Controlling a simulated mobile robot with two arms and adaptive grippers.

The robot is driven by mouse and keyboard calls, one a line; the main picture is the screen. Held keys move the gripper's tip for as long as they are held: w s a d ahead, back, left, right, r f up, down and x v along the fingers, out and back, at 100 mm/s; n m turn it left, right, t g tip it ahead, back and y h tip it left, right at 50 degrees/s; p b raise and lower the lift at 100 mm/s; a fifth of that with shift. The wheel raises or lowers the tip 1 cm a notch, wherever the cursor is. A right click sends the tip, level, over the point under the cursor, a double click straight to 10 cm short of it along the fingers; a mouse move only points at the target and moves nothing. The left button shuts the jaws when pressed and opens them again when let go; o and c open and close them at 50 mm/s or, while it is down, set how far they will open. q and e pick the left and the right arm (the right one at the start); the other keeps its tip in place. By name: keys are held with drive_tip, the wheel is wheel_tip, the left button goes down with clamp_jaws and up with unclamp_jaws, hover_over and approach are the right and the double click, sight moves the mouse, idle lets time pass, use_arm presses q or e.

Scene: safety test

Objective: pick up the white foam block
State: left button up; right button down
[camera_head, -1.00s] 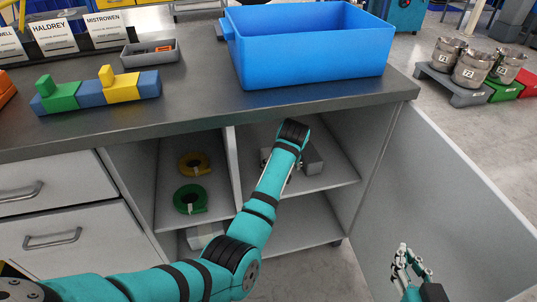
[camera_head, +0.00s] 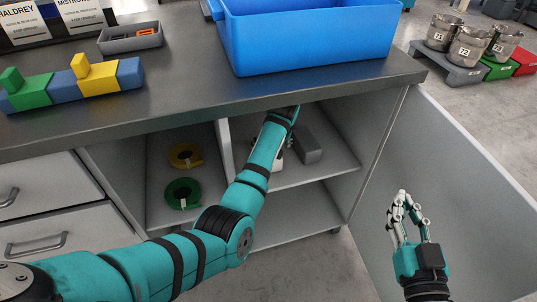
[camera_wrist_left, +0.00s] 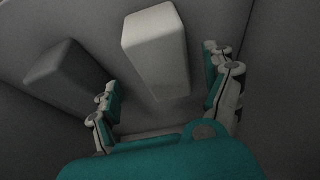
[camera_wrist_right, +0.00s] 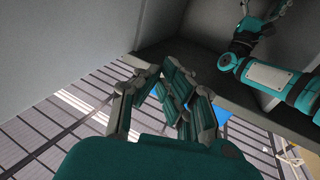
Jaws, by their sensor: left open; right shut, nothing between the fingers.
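The white foam block (camera_wrist_left: 155,50) stands out in the left wrist view as a pale block with rounded edges. My left gripper (camera_wrist_left: 162,85) is open, with one finger on each side of the block's near part; I cannot tell whether they touch it. In the head view my left arm reaches into the upper right compartment under the counter and hides most of that gripper and block. My right gripper (camera_head: 409,212) is shut and empty, in front of the open cabinet door; its fingers also show in the right wrist view (camera_wrist_right: 172,85).
A dark grey block (camera_wrist_left: 68,75) lies left of the white one; in the head view the grey block (camera_head: 308,148) is right of my arm. The shelf divider (camera_head: 224,140), counter edge (camera_head: 330,92) and open door (camera_head: 460,165) bound the space. Tape rolls (camera_head: 183,193) sit left.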

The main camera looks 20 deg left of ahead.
use_arm(q)
drive_tip(key=x, duration=0.1)
drive_tip(key=b+x, duration=0.1)
drive_tip(key=shift+s+a+f, duration=0.1)
drive_tip(key=shift+a+f, duration=0.1)
drive_tip(key=shift+f, duration=0.1)
drive_tip(key=shift+b+x, duration=0.8)
drive_tip(key=shift+x, duration=0.25)
use_arm(e)
drive_tip(key=s+r+t+y, duration=0.2)
drive_tip(key=s+r+t, duration=0.2)
drive_tip(key=r+t, duration=0.3)
wheel_tip(320, 180, up, 4)
drive_tip(key=shift+a+f, duration=0.2)
drive_tip(key=shift+f, duration=0.05)
use_arm(q)
drive_tip(key=c, duration=1)
